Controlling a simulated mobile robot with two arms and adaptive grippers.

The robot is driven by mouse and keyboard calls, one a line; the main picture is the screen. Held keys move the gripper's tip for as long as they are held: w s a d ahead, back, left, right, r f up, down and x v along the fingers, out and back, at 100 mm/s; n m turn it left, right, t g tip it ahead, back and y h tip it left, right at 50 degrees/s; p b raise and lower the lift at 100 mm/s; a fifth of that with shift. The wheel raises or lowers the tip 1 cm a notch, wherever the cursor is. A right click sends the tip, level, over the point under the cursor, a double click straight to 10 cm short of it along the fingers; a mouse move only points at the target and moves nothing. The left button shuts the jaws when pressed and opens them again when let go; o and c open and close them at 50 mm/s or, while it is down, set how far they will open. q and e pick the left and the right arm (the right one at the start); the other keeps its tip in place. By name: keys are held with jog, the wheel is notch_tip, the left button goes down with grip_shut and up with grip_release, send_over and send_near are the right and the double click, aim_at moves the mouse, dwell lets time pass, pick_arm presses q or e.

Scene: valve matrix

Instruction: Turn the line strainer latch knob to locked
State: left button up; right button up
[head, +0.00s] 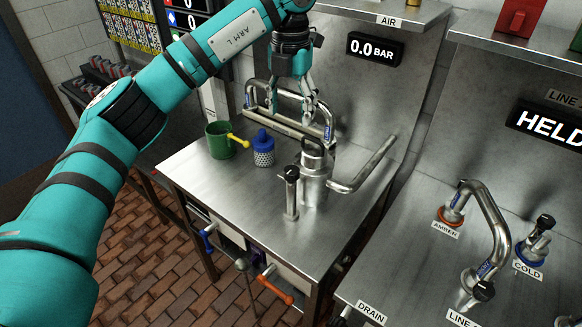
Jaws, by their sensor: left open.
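A steel strainer-like cylinder (315,180) stands upright on the steel bench, with a pipe running from its right side. A short post with a black knob (291,173) stands just in front of it. I cannot tell for sure which part is the latch knob, or how it is set. My left gripper (291,117) is open and points down above and behind the cylinder, its fingers by a curved steel pipe (262,86). Whether the fingers touch the pipe is unclear. My right gripper is out of view.
A display (374,50) reads 0.0 BAR.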

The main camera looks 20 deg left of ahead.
aim_at(291, 170)
pick_arm(q)
notch_tip(291, 170, down, 15)
jog(key=p, duration=0.3)
jog(key=shift+f+p, duration=0.3)
jog(key=shift+f, duration=0.35)
jog(key=shift+d, duration=0.1)
